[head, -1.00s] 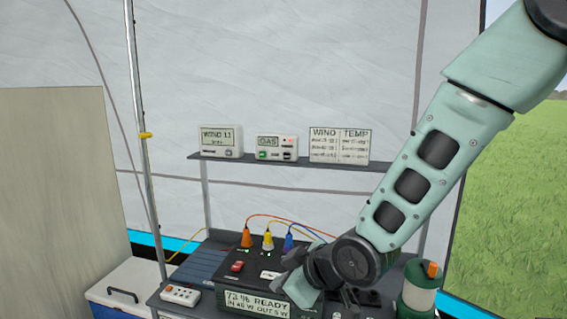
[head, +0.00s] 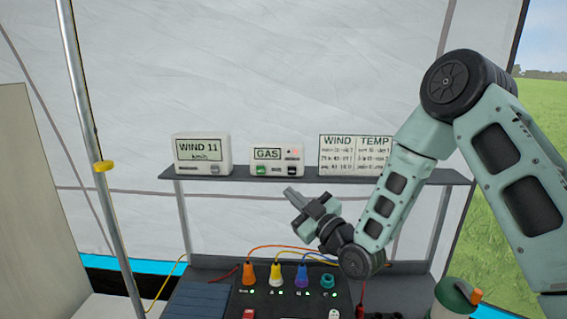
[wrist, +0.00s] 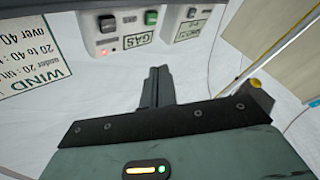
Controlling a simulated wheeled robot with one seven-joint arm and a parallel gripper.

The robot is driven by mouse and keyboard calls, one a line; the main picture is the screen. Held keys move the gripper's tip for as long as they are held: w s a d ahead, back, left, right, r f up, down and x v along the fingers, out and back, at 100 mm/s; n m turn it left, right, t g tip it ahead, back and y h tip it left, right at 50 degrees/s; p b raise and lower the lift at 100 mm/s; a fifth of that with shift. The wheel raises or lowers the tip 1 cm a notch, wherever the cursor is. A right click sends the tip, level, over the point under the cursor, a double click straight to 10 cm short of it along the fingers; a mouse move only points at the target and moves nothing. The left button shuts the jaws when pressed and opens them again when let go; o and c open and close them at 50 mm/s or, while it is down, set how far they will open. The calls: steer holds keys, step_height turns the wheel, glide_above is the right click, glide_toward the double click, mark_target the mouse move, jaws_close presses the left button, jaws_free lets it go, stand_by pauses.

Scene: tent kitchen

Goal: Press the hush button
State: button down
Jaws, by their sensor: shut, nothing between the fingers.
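The white GAS unit (head: 278,154) stands on the shelf, with a green button (head: 261,170) at its lower left, a dark button (head: 291,170) at its lower right and a small red light. Button lettering is too small to read, so I cannot tell which is hush. In the wrist view the GAS unit (wrist: 128,32) appears upside down, with the dark button (wrist: 107,23) and green button (wrist: 151,17). My gripper (head: 290,192) is shut and empty, just below the unit in the picture. Its fingers (wrist: 157,76) point towards the unit, apparently without touching it.
A WIND 11 display (head: 203,151) stands left of the GAS unit, and a WIND/TEMP card (head: 355,148) stands right. The shelf (head: 235,178) carries them. Below are a power box with coloured plugs (head: 276,274) and cables. A pole (head: 93,130) stands left.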

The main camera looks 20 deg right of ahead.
steer(key=shift+w+d+r, duration=0.15)
steer(key=shift+w+d, duration=0.1)
glide_toward(292, 171)
steer(key=shift+w+a+r+p, duration=0.1)
steer(key=shift+w+a+r, duration=0.25)
steer(key=shift+w+a, duration=0.4)
steer(key=shift+w+a+r+p, duration=0.1)
steer(key=shift+w+a+r, duration=0.2)
steer(key=shift+w+a, duration=0.45)
steer(key=shift+w+a+r+p, duration=0.1)
steer(key=shift+w+a+r, duration=0.25)
steer(key=shift+w+a, duration=0.4)
stand_by(0.6)
steer(key=shift+w+d+b, duration=0.1)
steer(key=shift+w+b, duration=0.25)
steer(key=shift+b, duration=0.2)
